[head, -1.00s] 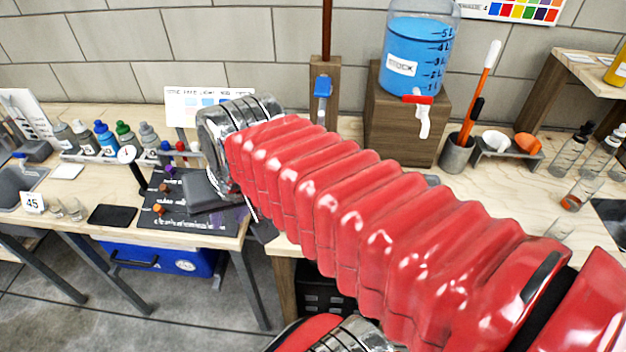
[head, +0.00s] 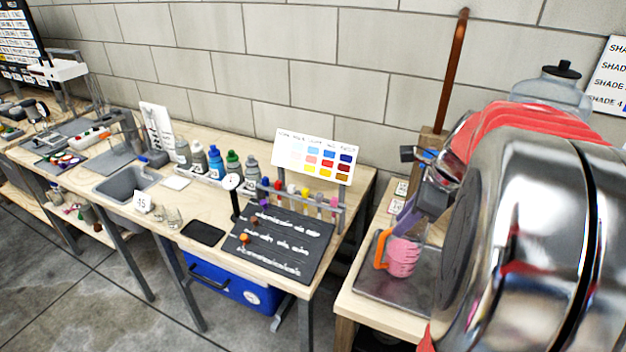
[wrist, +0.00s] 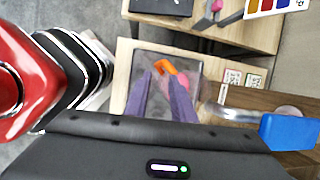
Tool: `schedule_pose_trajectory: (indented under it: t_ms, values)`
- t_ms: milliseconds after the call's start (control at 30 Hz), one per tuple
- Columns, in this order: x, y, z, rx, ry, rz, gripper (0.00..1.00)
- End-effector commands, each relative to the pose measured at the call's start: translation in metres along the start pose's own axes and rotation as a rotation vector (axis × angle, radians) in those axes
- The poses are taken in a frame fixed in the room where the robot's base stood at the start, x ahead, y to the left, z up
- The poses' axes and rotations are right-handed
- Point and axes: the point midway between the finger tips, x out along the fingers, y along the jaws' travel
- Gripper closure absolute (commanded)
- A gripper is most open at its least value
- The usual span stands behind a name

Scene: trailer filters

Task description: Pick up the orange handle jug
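The orange handle jug (head: 403,259) is a small clear jug with pink contents and an orange handle on its left side. It stands upright on a grey plate (head: 372,287) on the right-hand table. My gripper (head: 404,230) has purple fingers and points down just above the jug. In the wrist view my gripper (wrist: 160,79) has its fingers apart, with the orange handle (wrist: 165,67) just beyond the fingertips. The jug's pale body (wrist: 188,70) is blurred there and partly hidden by the right finger. I cannot tell whether the fingers touch the handle.
A wooden stand with a blue clamp (wrist: 289,131) is close on the right in the wrist view. Left of the jug, across a gap, a table holds a black mat (head: 283,240), several bottles and a colour chart (head: 314,157).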

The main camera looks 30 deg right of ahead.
Motion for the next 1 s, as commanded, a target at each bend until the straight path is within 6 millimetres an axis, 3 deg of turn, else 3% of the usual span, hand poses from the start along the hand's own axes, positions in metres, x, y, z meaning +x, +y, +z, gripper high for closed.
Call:
schedule_pose_trajectory:
  t_ms: [100, 300, 733, 1000]
  values:
    - [0.002, -0.018, -0.028, 0.199, -0.018, 0.003, 0.77]
    - [0.003, -0.031, -0.05, 0.362, -0.036, 0.003, 0.77]
    - [0.007, -0.031, -0.05, 0.371, -0.037, 0.005, 0.77]
    - [0.043, -0.031, -0.049, 0.371, -0.037, 0.007, 0.77]
